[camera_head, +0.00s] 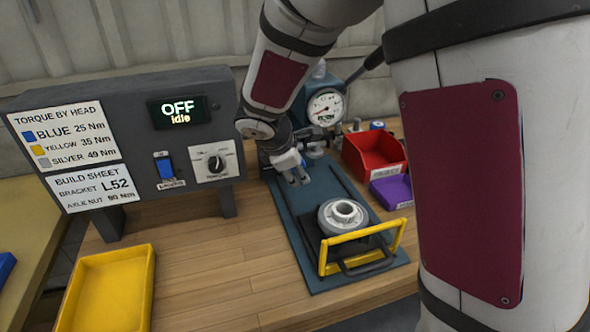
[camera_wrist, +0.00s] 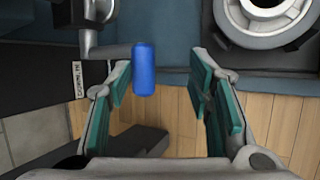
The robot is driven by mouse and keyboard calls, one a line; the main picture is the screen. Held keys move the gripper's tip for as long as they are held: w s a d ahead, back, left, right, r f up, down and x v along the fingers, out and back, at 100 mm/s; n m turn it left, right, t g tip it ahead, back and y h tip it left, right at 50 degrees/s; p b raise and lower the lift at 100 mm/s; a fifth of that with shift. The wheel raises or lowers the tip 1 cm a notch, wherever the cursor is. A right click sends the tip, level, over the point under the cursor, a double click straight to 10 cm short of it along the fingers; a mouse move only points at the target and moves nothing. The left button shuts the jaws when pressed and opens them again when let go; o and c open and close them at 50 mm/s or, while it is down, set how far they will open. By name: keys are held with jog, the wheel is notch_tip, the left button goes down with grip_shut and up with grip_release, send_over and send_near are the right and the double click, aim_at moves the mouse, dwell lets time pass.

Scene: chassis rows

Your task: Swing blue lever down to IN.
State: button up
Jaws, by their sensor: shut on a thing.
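The blue lever's handle (camera_wrist: 145,70) is a short blue cylinder on a grey metal arm (camera_wrist: 105,50) in the wrist view. It stands between the finger pads of my gripper (camera_wrist: 160,85), close beside the left pad. My gripper is shut on the lever, though a gap shows on the right pad's side and the contact is unclear. A small white label (camera_wrist: 78,80) is on the dark part left of the lever. In the head view, my gripper (camera_head: 295,175) is low over the blue-green base plate (camera_head: 290,215), and I cannot make out the lever there.
A grey ring-shaped part (camera_head: 343,215) sits on the plate behind a yellow frame (camera_head: 360,248). A pressure gauge (camera_head: 325,107), red bin (camera_head: 375,158) and purple bin (camera_head: 392,190) stand behind. A control panel (camera_head: 130,130) and yellow tray (camera_head: 107,290) are left. Bare wood (camera_head: 210,270) lies between.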

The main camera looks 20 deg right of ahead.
jog(key=v, duration=1)
jog(key=shift+a, duration=0.3)
